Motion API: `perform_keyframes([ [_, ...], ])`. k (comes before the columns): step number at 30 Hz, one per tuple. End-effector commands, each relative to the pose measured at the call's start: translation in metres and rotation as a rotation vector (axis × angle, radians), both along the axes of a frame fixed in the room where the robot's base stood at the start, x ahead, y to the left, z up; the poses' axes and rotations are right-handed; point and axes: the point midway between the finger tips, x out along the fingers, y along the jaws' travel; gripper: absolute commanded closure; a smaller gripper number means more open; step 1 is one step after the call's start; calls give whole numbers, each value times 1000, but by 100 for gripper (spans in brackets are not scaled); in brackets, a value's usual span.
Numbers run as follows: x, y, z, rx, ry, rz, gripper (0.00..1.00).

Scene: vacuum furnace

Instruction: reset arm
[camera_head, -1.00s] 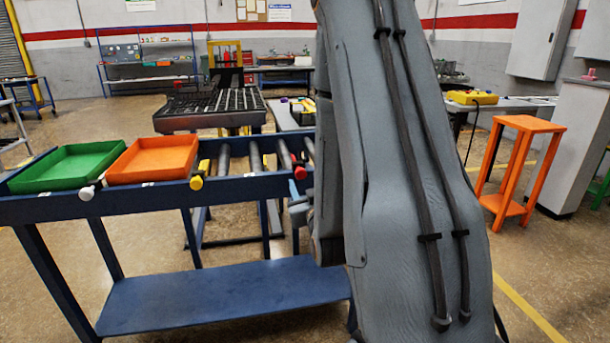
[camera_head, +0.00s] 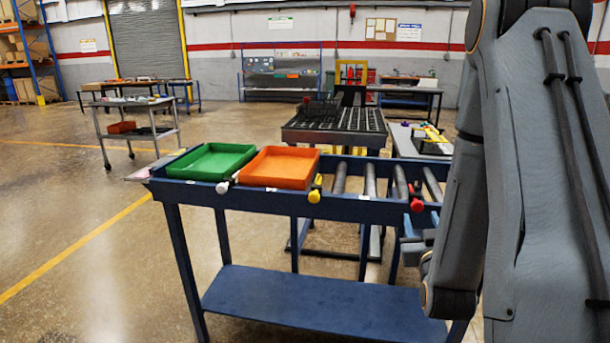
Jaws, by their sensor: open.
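My grey arm fills the right side of the head view, its large links rising out of the top of the picture. My gripper is mostly hidden; a small grey part that may belong to it (camera_head: 415,252) shows left of the arm, by the right end of the blue table. I cannot make out its fingers or anything held.
A blue roller table (camera_head: 320,207) stands ahead with a green tray (camera_head: 212,162) and an orange tray (camera_head: 280,168) on its left part. A black grid fixture (camera_head: 335,125) stands behind it. A grey cart (camera_head: 135,125) is farther left. Open floor lies at left.

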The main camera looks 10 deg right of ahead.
Motion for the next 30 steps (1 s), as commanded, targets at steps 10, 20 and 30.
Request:
perform_keyframes([
  [10, 14, 47, -31, 139, 305, 73, 55],
  [20, -24, 114, -60, 287, 720, 131, 55],
  [30, -116, 178, -56, 392, 1161, 149, 55],
])
